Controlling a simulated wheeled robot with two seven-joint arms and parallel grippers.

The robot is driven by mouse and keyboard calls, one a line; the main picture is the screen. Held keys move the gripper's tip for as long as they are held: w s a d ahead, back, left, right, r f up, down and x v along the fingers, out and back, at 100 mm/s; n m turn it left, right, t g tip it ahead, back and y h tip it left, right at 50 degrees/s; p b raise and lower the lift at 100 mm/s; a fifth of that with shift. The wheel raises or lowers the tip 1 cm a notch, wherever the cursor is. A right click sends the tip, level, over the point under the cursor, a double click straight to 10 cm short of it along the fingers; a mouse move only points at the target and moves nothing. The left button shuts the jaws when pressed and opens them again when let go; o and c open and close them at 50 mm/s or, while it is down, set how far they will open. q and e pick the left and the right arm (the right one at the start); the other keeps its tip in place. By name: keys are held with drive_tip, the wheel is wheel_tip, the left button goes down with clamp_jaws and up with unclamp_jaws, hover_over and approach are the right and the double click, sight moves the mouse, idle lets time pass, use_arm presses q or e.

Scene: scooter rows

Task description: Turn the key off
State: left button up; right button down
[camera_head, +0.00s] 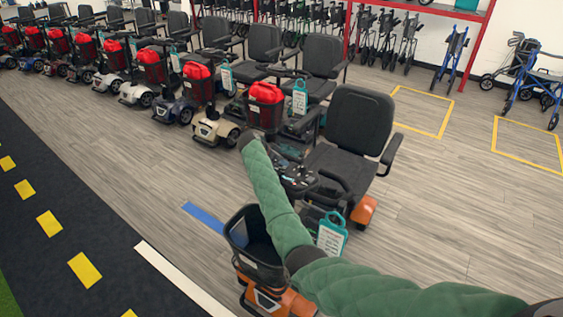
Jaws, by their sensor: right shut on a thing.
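The nearest scooter has a black seat (357,122), orange body panels (363,211) and an empty-looking black front basket (243,240). Its dark control console (300,181) sits on the tiller between basket and seat. My right arm, in a green quilted sleeve, comes in from the lower right and passes over the front of this scooter. My right gripper (287,170) is dark against the dark console, at its far left side, and is shut on the key. The key itself is too small and hidden to make out. My left gripper is not in view.
A row of scooters with red bags (266,92) runs to the upper left, close behind this one. A teal tag (332,234) hangs by the console. Walkers (540,80) stand at the right. The wood floor (450,180) at right is clear.

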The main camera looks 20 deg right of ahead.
drive_tip(key=n+t+y, duration=0.1)
drive_tip(key=n, duration=0.1)
drive_tip(key=n+t, duration=0.2)
drive_tip(key=shift+s+d+y, duration=0.1)
drive_tip(key=shift+s+y, duration=0.1)
drive_tip(key=shift+y, duration=0.2)
drive_tip(key=shift+d+n+t+y, duration=0.1)
drive_tip(key=shift+n+t+y, duration=0.5)
drive_tip(key=shift+n+t, duration=0.15)
drive_tip(key=n+y, duration=0.1)
drive_tip(key=n+t+y+p, duration=0.1)
drive_tip(key=shift+s+d+r+n+t, duration=0.1)
drive_tip(key=shift+r+n+t, duration=0.05)
drive_tip(key=shift+n+t, duration=0.15)
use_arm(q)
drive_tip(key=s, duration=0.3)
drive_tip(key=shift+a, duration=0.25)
use_arm(e)
drive_tip(key=shift+n+y, duration=0.5)
drive_tip(key=shift+n, duration=0.15)
use_arm(q)
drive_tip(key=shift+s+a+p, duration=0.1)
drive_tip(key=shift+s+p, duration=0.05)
drive_tip(key=shift+p, duration=0.15)
use_arm(e)
drive_tip(key=shift+n, duration=0.3)
drive_tip(key=c, duration=1.4)
unclamp_jaws()
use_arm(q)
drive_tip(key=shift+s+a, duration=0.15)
